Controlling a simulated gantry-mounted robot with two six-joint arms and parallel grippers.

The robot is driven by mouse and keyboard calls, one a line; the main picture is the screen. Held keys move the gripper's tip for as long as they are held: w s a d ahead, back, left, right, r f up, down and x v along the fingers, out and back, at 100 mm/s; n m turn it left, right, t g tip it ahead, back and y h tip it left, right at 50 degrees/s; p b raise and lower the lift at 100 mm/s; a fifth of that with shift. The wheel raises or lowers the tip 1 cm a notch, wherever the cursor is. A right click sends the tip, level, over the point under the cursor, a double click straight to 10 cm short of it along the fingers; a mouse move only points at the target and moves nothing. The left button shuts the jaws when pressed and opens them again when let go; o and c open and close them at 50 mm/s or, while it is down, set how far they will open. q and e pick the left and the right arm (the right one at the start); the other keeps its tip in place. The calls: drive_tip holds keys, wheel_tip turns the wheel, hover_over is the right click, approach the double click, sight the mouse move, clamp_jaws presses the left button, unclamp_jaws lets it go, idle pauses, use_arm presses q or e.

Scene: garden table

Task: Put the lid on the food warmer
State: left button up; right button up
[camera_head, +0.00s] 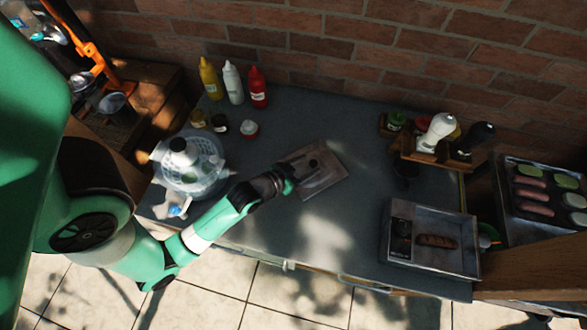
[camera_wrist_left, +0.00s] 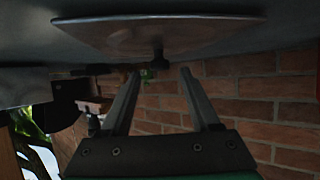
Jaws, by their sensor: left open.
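The lid (camera_head: 322,178), a flat metal plate with a dark knob (camera_head: 313,163), lies on the grey counter near the middle. It also shows at the top of the left wrist view (camera_wrist_left: 120,35). My left gripper (camera_head: 291,172) is at the lid's left edge in the head view. In the left wrist view the gripper (camera_wrist_left: 160,72) is open, with its fingertips apart and the knob lined up between them; I cannot tell if they touch it. The metal box with a sausage inside, apparently the food warmer (camera_head: 464,257), stands open at the right. My right gripper is not visible.
Yellow, white and red bottles (camera_head: 234,84) stand near the brick wall. A bluish basket (camera_head: 203,178) stands left of the lid, close to my left arm. A wooden condiment rack (camera_head: 430,158) stands behind the warmer. Counter between lid and warmer is clear.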

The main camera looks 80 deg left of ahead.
use_arm(q)
drive_tip(key=p+v, duration=0.1)
drive_tip(key=v, duration=0.7)
drive_tip(key=shift+s+d+r, duration=0.1)
drive_tip(key=shift+s+d, duration=0.05)
drive_tip(key=shift+s, duration=0.05)
drive_tip(key=w+d+r+m+t+h, duration=0.15)
drive_tip(key=w+r+t, duration=0.25)
drive_tip(key=w+r, duration=0.7)
drive_tip(key=w+d+r+m+t, duration=0.15)
drive_tip(key=w+r+t, duration=0.4)
drive_tip(key=r, duration=0.95)
drive_tip(key=d+r+m+t+h, duration=0.1)
drive_tip(key=d+r, duration=0.3)
drive_tip(key=r, duration=0.7)
drive_tip(key=s+d+r+m+t+h, duration=0.1)
drive_tip(key=d+r+t+h, duration=0.2)
drive_tip(key=r, duration=0.8)
drive_tip(key=s+d+r+m+t+h, duration=0.1)
drive_tip(key=d+r, duration=0.4)
drive_tip(key=r, duration=0.6)
drive_tip(key=shift+s+d+t+h, duration=0.15)
drive_tip(key=shift+d+t+h, duration=0.15)
drive_tip(key=shift+t+h, duration=0.45)
drive_tip(key=shift+o, duration=0.3)
drive_tip(key=shift+r, duration=0.1)
